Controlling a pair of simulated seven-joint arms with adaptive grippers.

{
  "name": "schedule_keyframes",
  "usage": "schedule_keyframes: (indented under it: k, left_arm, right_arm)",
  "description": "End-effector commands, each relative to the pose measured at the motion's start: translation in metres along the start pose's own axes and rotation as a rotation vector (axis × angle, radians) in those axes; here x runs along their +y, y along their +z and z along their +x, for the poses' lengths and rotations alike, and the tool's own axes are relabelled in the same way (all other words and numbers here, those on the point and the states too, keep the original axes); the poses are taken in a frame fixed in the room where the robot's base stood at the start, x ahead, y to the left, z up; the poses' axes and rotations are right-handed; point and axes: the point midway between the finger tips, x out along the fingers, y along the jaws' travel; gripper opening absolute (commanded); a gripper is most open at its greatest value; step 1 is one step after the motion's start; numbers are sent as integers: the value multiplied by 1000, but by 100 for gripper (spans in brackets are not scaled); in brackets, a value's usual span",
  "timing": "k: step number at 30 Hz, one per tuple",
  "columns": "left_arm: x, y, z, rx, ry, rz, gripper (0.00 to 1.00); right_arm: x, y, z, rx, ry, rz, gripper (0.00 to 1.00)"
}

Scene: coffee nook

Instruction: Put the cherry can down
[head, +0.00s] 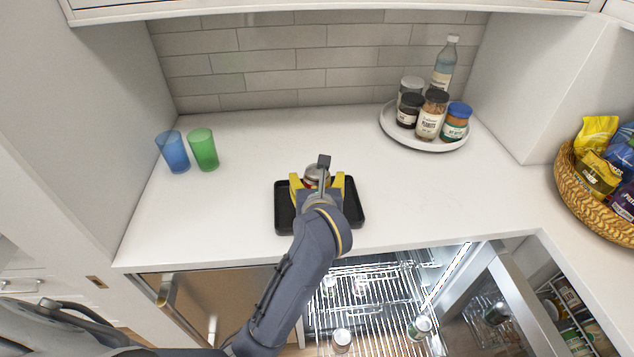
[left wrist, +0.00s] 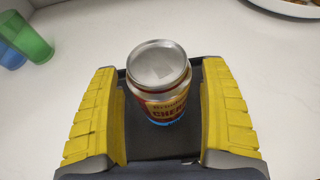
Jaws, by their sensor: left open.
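The cherry can (left wrist: 160,87) stands upright on a black tray (left wrist: 178,146) in the left wrist view, its silver top facing up and its red and yellow label partly showing. In the head view only the top of the can (head: 316,171) shows, since my arm hides the rest. My left gripper (left wrist: 160,112) has its yellow fingers apart, one on each side of the can, with a visible gap on both sides. It also shows in the head view (head: 317,181) over the tray (head: 356,216) on the white counter. My right gripper is not in view.
A blue cup (head: 173,152) and a green cup (head: 203,149) stand at the left. A round tray (head: 386,127) with jars and a bottle is at the back right. A basket (head: 585,203) is far right. Below the counter, an open lit fridge (head: 372,290) holds cans.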

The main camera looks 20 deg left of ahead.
Motion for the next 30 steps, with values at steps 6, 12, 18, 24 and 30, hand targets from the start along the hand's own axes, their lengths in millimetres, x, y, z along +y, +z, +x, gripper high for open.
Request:
schedule_keyframes:
  k: [6,12,18,24,30]
  left_arm:
    - [-1,0,-23,0,-2,-3,79]
    - [0,0,-45,0,-1,-3,79]
    - [0,1,-55,-1,0,-1,79]
    - [0,1,-55,-1,0,0,79]
    - [0,1,-55,-1,0,0,79]
  right_arm:
    - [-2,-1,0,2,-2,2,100]
    - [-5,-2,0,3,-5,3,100]
    - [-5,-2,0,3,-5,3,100]
    - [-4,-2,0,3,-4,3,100]
    - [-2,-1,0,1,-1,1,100]
